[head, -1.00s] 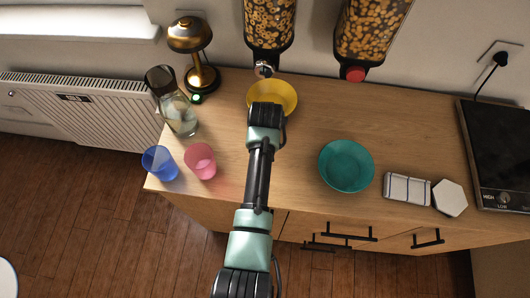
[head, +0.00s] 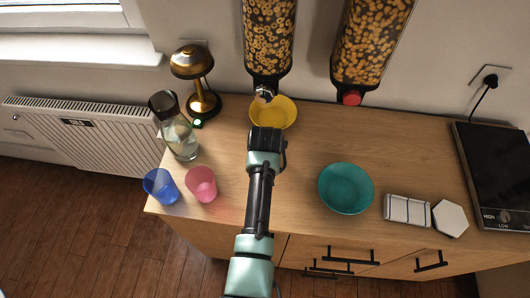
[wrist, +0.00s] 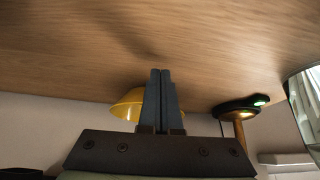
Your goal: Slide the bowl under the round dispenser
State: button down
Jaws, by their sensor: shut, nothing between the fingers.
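The yellow bowl (head: 280,112) sits upright on the counter by the wall. Its back rim is partly covered by the metal knob of the left dispenser (head: 268,40). A second dispenser (head: 370,42) with a red knob hangs to its right. I cannot tell clearly which one is the round one. A teal bowl (head: 345,188) stands apart, nearer the front. My gripper (head: 266,132) is at the yellow bowl's front side, seen from behind. In the wrist view, its fingers (wrist: 161,85) are together and empty, overlapping the yellow bowl (wrist: 127,104). Contact cannot be judged.
Left of the bowl stand a brass lamp (head: 203,100), a glass bottle (head: 181,138), a blue cup (head: 160,187) and a pink cup (head: 201,185). The counter between the bowls is clear.

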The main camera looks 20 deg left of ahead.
jog(key=v, duration=0.3)
jog(key=shift+r, duration=0.25)
jog(key=shift+s+r, duration=0.15)
jog(key=shift+r, duration=0.25)
jog(key=shift+v, duration=2.5)
jog(key=shift+r, duration=0.1)
